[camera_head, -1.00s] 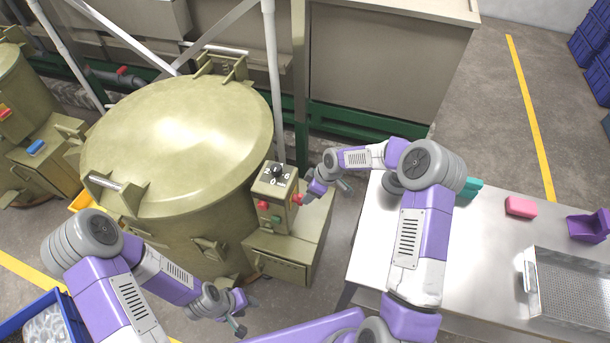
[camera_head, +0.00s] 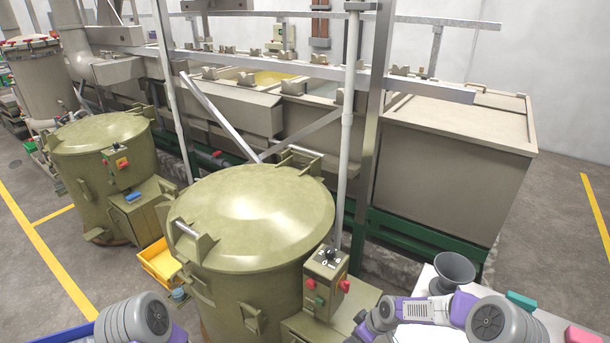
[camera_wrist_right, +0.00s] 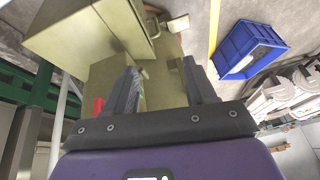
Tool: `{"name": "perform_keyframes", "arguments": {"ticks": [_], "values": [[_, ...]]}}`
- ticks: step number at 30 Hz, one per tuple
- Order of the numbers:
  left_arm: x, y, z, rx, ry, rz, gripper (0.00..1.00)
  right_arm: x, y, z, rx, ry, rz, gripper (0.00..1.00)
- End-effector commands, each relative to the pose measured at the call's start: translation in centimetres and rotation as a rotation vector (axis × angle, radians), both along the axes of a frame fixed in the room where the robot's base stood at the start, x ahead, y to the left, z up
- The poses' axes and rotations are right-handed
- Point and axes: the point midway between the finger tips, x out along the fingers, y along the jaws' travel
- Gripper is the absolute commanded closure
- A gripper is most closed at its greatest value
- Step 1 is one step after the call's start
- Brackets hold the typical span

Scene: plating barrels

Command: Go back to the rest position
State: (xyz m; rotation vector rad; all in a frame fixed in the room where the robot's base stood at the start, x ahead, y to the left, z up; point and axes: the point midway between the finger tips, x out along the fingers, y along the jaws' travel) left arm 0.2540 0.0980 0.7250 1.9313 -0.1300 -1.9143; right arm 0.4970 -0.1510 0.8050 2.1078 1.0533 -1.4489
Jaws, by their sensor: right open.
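My right arm comes into the lower right of the head view, with its gripper end (camera_head: 362,322) low beside the control box (camera_head: 326,278), partly cut off by the bottom edge. In the right wrist view my right gripper (camera_wrist_right: 158,78) is open, with nothing between its fingers. Khaki machine casing shows beyond the fingers, and a red part (camera_wrist_right: 98,106) shows just left of the left finger. Only a grey joint of my left arm shows at the bottom left of the head view; my left gripper is out of frame.
A lidded khaki barrel (camera_head: 250,225) stands beside the control box. A second barrel (camera_head: 95,165) is at left, with a yellow bin (camera_head: 160,262) between. A table (camera_head: 425,280) holds a dark funnel-shaped object (camera_head: 453,270). A blue crate (camera_wrist_right: 235,58) is on the floor.

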Motion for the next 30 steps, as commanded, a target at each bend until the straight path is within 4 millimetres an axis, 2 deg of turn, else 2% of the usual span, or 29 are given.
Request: {"name": "perform_keyframes", "arguments": {"ticks": [3,8,13,15,18,22,30], "values": [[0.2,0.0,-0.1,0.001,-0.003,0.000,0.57,-2.9,2.0,-2.0,0.050,0.071,-0.097,0.45],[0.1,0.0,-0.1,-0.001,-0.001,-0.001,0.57,-7.6,4.3,-4.3,0.109,0.183,-0.277,0.45],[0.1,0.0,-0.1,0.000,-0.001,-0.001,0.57,-15.2,6.0,-6.8,0.145,0.351,-0.564,0.45],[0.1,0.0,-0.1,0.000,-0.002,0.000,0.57,-18.3,6.2,-7.4,0.142,0.415,-0.694,0.45],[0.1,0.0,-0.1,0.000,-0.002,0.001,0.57,-21.6,5.9,-7.8,0.127,0.473,-0.842,0.45],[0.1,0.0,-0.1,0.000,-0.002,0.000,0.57,-23.9,5.5,-8.0,0.111,0.508,-0.947,0.45],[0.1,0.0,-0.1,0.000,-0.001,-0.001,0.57,-24.3,5.4,-8.0,0.108,0.512,-0.972,0.45]]}}
